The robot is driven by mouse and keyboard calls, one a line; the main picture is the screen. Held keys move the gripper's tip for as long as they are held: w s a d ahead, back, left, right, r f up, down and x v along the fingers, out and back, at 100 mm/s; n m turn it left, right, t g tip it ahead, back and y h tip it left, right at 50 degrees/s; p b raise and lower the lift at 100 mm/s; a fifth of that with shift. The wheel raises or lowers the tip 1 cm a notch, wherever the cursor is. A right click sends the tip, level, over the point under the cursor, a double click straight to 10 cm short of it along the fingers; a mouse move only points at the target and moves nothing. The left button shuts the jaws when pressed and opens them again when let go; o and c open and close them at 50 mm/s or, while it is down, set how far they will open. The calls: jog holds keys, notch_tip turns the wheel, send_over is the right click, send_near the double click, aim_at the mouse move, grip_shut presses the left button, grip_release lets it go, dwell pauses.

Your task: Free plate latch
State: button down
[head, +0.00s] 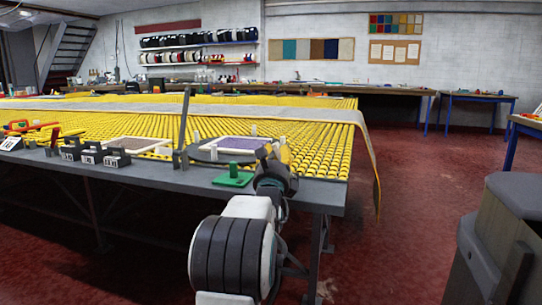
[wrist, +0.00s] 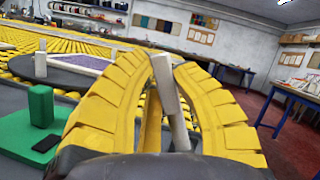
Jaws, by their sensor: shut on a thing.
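My gripper (wrist: 166,62) has its two yellow ridged fingers closed around a pale grey upright bar (wrist: 170,92), which may be the plate latch. The bar leans slightly in the wrist view, and its lower end is hidden behind the gripper body. In the head view my gripper (head: 279,152) is at the table's front edge, right of the purple plate (head: 237,144) with its pale rim. This plate also shows at the left of the wrist view (wrist: 85,63). A green block on a green base (head: 233,178) stands just left of my gripper.
The long grey table (head: 310,193) carries yellow ridged rollers (head: 300,125) and a grey strip (head: 330,113) hanging over its right end. A dark upright post (head: 184,118) and small grey boxes (head: 91,153) stand left. Red floor on the right is open, beside a dark cabinet (head: 510,215).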

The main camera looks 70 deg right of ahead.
jog(key=shift+s, duration=0.1)
jog(key=c, duration=1)
grip_release()
jog(key=shift+v, duration=5.95)
